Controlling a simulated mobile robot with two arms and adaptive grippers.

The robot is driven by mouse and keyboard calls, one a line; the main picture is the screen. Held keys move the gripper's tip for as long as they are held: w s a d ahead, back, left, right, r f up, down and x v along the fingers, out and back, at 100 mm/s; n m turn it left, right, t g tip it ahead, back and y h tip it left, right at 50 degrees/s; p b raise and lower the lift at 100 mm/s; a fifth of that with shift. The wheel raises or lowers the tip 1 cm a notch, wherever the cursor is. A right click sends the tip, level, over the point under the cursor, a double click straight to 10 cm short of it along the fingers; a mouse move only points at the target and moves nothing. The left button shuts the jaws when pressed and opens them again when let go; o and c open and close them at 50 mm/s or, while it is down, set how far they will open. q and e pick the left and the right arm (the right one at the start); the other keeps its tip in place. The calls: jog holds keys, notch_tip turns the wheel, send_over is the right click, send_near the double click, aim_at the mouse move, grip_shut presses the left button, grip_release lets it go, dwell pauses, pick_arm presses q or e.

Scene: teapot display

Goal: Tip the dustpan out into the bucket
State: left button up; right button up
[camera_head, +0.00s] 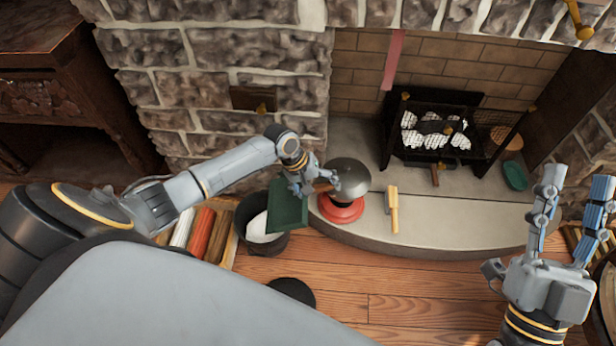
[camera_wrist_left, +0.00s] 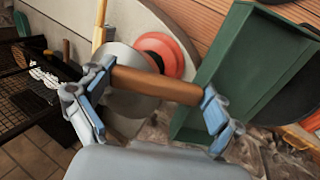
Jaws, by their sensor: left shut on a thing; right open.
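The green dustpan (camera_head: 287,208) is steeply tilted over the right part of the dark bucket (camera_head: 246,215), which stands on the floor at the hearth's edge. Something white shows inside the bucket. My left gripper (camera_head: 308,186) is shut on the dustpan's brown wooden handle (camera_wrist_left: 155,86). In the left wrist view the green pan (camera_wrist_left: 240,65) is right of the handle; I cannot tell whether anything is in it. My right gripper (camera_head: 577,190) is open and empty at the far right, away from dustpan and bucket.
A metal kettle-like vessel (camera_head: 349,178) on a red base (camera_head: 341,209) stands close right of my left gripper. A yellow-handled brush (camera_head: 393,210) lies on the hearth (camera_head: 450,225). A crate of rolls (camera_head: 203,235) stands left of the bucket. A fire grate (camera_head: 434,125) is behind.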

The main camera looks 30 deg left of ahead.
pick_arm(q)
jog(key=d+f+y, duration=0.1)
jog(key=w+d+f+g+y, duration=0.1)
jog(key=f, duration=0.1)
jog(key=w+d+f+g+y, duration=0.1)
jog(key=y, duration=0.1)
jog(key=shift+d+f+p, duration=0.1)
jog(key=shift+f+p, duration=0.1)
jog(key=shift+p, duration=0.1)
pick_arm(e)
jog(key=shift+w+a+f+g+h, duration=0.1)
jog(key=shift+w+f+g+h, duration=0.2)
jog(key=shift+w+f+g, duration=0.6)
pick_arm(q)
jog(key=shift+r, duration=0.1)
pick_arm(e)
jog(key=shift+s+f, duration=0.1)
jog(key=shift+f, duration=0.05)
